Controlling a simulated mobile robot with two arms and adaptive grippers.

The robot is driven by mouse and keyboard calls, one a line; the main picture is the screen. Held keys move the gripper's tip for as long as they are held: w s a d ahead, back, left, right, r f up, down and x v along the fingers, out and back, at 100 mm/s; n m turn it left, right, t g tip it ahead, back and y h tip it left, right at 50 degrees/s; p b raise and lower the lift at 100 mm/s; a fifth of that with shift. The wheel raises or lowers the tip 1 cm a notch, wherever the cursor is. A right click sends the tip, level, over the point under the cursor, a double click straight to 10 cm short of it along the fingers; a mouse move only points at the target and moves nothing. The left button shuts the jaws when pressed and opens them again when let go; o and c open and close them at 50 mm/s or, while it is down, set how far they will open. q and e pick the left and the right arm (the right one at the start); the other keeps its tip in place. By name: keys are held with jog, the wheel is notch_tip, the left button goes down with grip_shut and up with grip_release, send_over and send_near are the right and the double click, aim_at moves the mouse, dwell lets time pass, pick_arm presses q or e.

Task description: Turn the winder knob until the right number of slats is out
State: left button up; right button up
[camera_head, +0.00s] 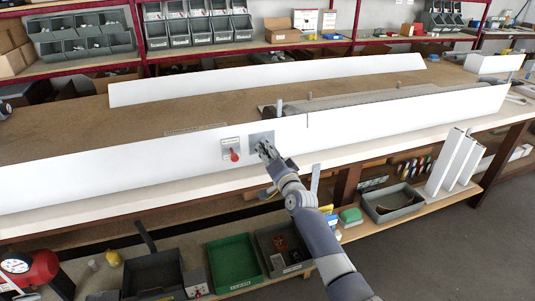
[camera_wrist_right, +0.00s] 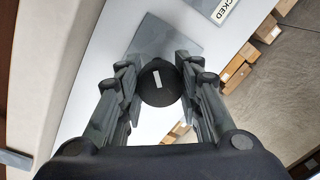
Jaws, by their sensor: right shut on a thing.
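The winder knob (camera_wrist_right: 158,84) is round and black with a white mark on its face. In the right wrist view it sits between the fingers of my right gripper (camera_wrist_right: 158,95), which is shut on it. A grey square plate (camera_wrist_right: 172,38) is behind the knob, on a long white panel (camera_head: 120,168). In the head view my right gripper (camera_head: 265,150) is at this plate and hides the knob. A red lever (camera_head: 234,155) on a small plate is just left of it. Grey slats (camera_head: 370,98) lie behind the panel at the right. My left gripper is not in view.
A second white panel (camera_head: 270,78) stands at the back of the brown worktop (camera_head: 60,120). Below the bench are a green tray (camera_head: 233,262), a dark bin (camera_head: 393,203) and upright white profiles (camera_head: 447,160). Shelves with grey bins (camera_head: 85,40) line the back.

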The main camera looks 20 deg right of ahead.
jog(key=shift+f+m, duration=0.15)
jog(key=shift+m, duration=1.45)
jog(key=o, duration=1.1)
jog(key=s, duration=1.2)
jog(key=shift+d+f, duration=0.25)
jog(key=shift+d, duration=0.05)
jog(key=shift+f, duration=0.1)
